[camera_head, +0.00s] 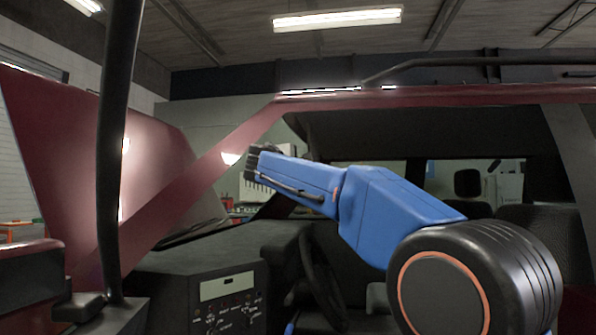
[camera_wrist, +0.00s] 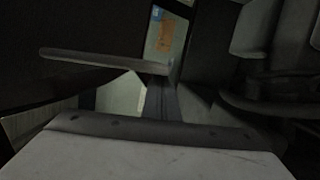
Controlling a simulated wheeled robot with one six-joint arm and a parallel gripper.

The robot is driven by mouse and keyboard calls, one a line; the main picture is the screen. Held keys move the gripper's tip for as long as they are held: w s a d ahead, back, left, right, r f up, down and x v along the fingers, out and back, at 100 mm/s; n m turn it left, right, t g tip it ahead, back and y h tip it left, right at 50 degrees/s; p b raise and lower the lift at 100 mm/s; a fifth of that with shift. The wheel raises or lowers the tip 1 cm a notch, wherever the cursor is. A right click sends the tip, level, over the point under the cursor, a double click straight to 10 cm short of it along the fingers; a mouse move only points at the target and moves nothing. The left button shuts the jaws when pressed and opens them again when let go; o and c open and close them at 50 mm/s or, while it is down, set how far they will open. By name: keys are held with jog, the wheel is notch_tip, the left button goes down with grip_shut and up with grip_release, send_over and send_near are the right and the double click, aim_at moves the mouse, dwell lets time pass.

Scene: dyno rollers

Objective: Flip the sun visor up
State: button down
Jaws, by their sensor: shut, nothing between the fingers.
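My blue arm reaches through the side opening of a dark red vehicle (camera_head: 440,95). My gripper (camera_head: 256,163) is the dark end of the arm, near the slanted windshield pillar and above the dashboard. It is shut and empty. I cannot make out the sun visor in the head view; the arm may hide it.
The dashboard (camera_head: 195,262) and steering wheel (camera_head: 322,275) are below my arm. The red pillar (camera_head: 190,182) slants close to the gripper's left. A dark upright bar (camera_head: 114,150) stands at the left. Seats (camera_head: 535,228) are at the right.

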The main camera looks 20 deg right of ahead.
jog(key=s+d+r+n+t, duration=0.2)
jog(key=s+d+n, duration=0.3)
jog(key=d+n, duration=0.3)
jog(key=s+d+r+n+t, duration=0.1)
jog(key=s+d+r+n, duration=0.1)
jog(key=r+n, duration=0.2)
jog(key=s+d+r+n+t+y, duration=0.1)
jog(key=s+d+r+n, duration=0.1)
jog(key=r, duration=0.4)
jog(key=d+n, duration=0.1)
jog(key=n, duration=0.1)
jog(key=shift+r+n, duration=0.15)
jog(key=shift+n, duration=0.25)
jog(key=shift+s+r, duration=0.1)
jog(key=shift+r, duration=0.1)
